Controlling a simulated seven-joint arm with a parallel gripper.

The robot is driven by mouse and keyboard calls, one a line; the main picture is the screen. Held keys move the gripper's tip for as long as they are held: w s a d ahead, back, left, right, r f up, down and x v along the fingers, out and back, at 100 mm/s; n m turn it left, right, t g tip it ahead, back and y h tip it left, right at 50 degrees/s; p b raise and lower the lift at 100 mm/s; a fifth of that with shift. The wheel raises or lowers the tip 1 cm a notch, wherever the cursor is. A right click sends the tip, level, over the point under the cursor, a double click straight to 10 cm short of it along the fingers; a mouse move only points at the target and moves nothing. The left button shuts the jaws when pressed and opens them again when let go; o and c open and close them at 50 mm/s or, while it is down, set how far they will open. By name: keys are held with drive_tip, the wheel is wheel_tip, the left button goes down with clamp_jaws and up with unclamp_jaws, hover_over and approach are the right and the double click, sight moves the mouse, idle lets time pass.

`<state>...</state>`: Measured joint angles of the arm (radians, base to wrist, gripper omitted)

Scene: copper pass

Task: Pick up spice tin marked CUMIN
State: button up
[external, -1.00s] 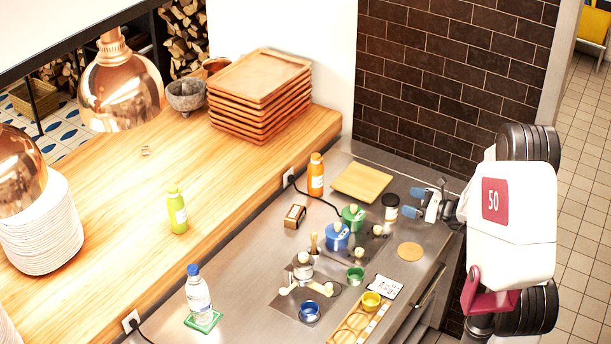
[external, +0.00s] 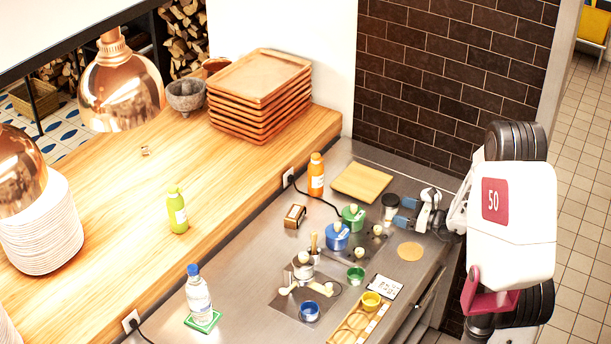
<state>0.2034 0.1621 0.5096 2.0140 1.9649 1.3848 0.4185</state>
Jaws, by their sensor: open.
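A small white jar with a black lid (external: 389,207) stands upright on the steel counter, right of the green pot. It may be the cumin spice tin, but its label is too small to read. My gripper (external: 404,212) is just right of it, with its blue fingertips apart and pointing left at the jar. The fingertips are very close to the jar's right side. I cannot tell whether they touch it or reach around it.
Left of the jar are a green pot (external: 353,217) and a blue pot (external: 337,237). A cutting board (external: 362,183) and an orange bottle (external: 316,176) are behind. A round tan disc (external: 410,251) lies in front. A label card (external: 385,287) lies nearer the front edge.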

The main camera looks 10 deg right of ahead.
sight(390, 206)
drive_tip(key=shift+w+a, duration=0.1)
drive_tip(key=shift+x, duration=2.35)
drive_tip(key=c, duration=1.1)
drive_tip(key=shift+r, duration=0.15)
